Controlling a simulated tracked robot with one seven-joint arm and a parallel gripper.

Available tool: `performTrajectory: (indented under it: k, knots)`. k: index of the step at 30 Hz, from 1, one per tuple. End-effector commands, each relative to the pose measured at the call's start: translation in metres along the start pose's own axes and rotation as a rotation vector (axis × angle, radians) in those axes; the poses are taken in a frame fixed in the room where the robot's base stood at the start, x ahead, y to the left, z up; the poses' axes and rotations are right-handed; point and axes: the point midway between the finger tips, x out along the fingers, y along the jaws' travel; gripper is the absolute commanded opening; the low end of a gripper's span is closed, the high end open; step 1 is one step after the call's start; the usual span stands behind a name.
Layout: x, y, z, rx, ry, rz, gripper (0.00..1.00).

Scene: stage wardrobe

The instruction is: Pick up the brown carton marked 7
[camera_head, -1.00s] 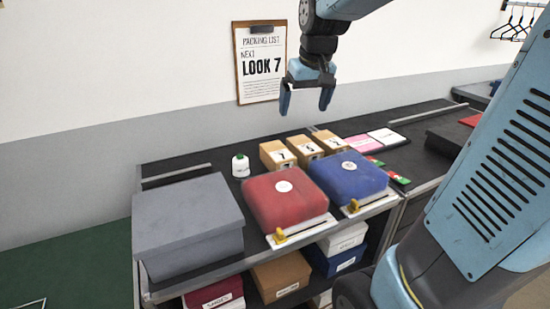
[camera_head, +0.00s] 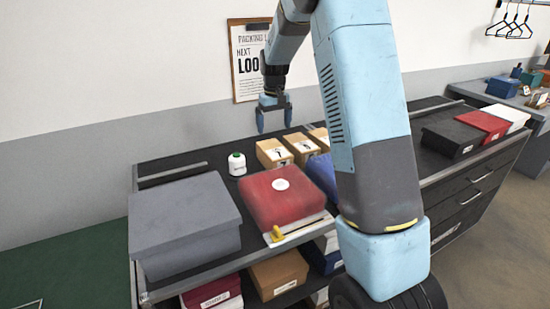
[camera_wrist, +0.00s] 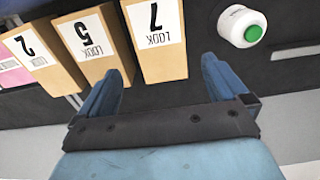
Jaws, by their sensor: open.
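The brown carton marked 7 (camera_wrist: 160,62) stands on the black bench top, with its LOOK 7 label upside down in the wrist view. In the head view it is the leftmost carton (camera_head: 270,152) of a row of three. My gripper (camera_head: 274,118) is open and empty above the row, pointing down. In the wrist view the fingers (camera_wrist: 158,80) appear on either side of the carton's near end. The cartons marked 5 (camera_wrist: 92,40) and 2 (camera_wrist: 35,50) stand beside it. I cannot tell the remaining height above the carton.
A white spool with a green top (camera_wrist: 243,26) stands beside carton 7. A red box (camera_head: 285,200) and a large grey box (camera_head: 180,225) stand in front. My arm hides much of the blue box (camera_head: 322,172). A packing list (camera_head: 247,75) hangs behind.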

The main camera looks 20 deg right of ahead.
Motion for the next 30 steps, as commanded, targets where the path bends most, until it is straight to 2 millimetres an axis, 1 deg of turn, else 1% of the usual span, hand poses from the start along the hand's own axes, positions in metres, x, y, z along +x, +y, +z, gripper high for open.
performTrajectory:
  k: [5,12,16,19,26,30]
  knots:
    - [0.015,0.001,-0.004,-0.002,-0.009,0.0,1.0]
    - [0.055,0.001,-0.004,-0.003,-0.01,0.001,1.0]
    - [0.074,0.002,-0.004,-0.003,-0.009,0.001,1.0]
    - [0.084,0.002,-0.004,-0.002,-0.008,0.0,1.0]
    - [0.093,0.002,-0.004,-0.001,-0.007,0.001,1.0]
    - [0.107,0.002,-0.003,-0.001,-0.009,0.0,1.0]
